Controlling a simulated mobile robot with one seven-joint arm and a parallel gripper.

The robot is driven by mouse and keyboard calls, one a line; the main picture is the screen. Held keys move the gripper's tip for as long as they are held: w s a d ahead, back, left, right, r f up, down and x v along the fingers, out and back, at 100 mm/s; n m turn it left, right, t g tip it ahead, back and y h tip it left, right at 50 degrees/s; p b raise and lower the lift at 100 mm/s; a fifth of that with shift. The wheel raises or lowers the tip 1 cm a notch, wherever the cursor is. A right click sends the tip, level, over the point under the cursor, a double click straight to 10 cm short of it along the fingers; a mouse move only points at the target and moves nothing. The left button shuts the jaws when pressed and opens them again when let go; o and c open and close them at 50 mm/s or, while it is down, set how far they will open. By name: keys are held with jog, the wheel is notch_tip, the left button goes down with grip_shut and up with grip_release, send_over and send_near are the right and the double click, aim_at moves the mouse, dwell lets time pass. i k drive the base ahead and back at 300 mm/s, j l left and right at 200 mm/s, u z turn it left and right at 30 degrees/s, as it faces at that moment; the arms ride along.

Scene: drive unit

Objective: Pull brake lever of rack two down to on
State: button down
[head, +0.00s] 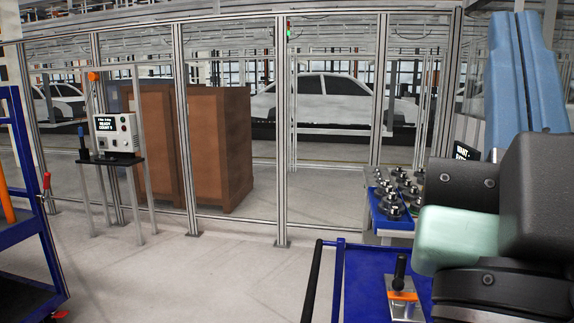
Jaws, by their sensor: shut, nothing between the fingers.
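A blue rack or cart (352,285) stands at the lower middle right, cut off by the bottom edge. A lever with a black grip (400,268) stands nearly upright on its metal plate with an orange band (404,296). Another blue rack (30,175) stands at the left edge, with a red-gripped lever (46,183) on its post. No readable number shows which one is rack two. My dark arm with a pale green part fills the right side and covers part of the nearer rack. My gripper's fingers are not visible.
A tray of metal parts (395,205) stands behind the nearer rack. A small stand with a control box (116,133) is at left. A framed clear fence (281,130) runs across, with brown cabinets (220,150) behind it. The floor (190,275) between the racks is clear.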

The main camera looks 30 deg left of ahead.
aim_at(48, 175)
jog(key=j+u, duration=0.1)
jog(key=u, duration=0.25)
jog(key=j+u, duration=0.1)
jog(key=u, duration=0.25)
jog(key=i+u, duration=0.1)
jog(key=u, duration=0.25)
jog(key=i+j+u, duration=0.35)
jog(key=i+j, duration=0.15)
jog(key=i+j+u, duration=0.65)
jog(key=i, duration=0.9)
